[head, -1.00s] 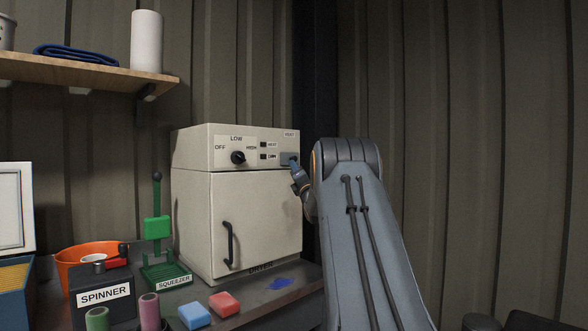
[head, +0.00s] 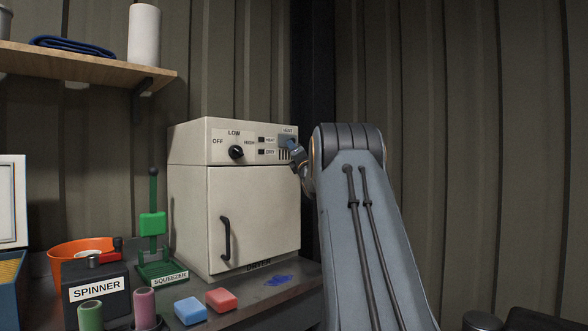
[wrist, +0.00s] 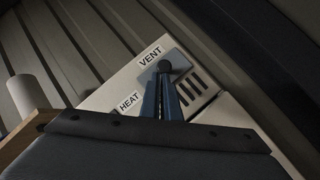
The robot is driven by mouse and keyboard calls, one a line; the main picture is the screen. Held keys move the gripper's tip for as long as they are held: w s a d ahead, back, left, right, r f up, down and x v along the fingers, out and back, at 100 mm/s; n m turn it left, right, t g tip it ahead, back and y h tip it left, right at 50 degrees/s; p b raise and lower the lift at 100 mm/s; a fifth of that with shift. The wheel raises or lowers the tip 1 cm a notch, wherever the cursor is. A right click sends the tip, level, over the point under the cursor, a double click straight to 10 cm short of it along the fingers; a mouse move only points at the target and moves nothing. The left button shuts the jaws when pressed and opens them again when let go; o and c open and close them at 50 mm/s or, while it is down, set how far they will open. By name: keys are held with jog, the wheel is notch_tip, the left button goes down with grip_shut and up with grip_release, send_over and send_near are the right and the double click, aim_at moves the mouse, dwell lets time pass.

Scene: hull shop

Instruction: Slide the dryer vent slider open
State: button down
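The dryer (head: 253,215) is a cream cabinet on the bench with its door shut. Its vent slider (head: 287,140) is a grey-blue plate at the right end of the control panel, under the VENT label. Several dark vent slots (head: 285,154) show bare below the plate. In the wrist view the slider plate (wrist: 178,60) carries a round dark knob (wrist: 164,66), and slots (wrist: 192,88) show beside it. My gripper (wrist: 165,78) has its two blue fingers close together, tips right at the knob. Whether the knob is between the tips is hard to see.
The dryer has a black dial (head: 236,152), HEAT and a second switch, and a black door handle (head: 225,240). A green squeezer (head: 153,225), a spinner (head: 96,290) and two sponges (head: 221,300) stand left and in front. A corrugated wall is close behind.

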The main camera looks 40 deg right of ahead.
jog(key=w+a+f+b+v, duration=0.1)
jog(key=b+v, duration=0.5)
jog(key=v, duration=0.7)
jog(key=shift+w+a+f, duration=0.2)
jog(key=shift+w+a, duration=0.05)
jog(key=shift+a, duration=0.2)
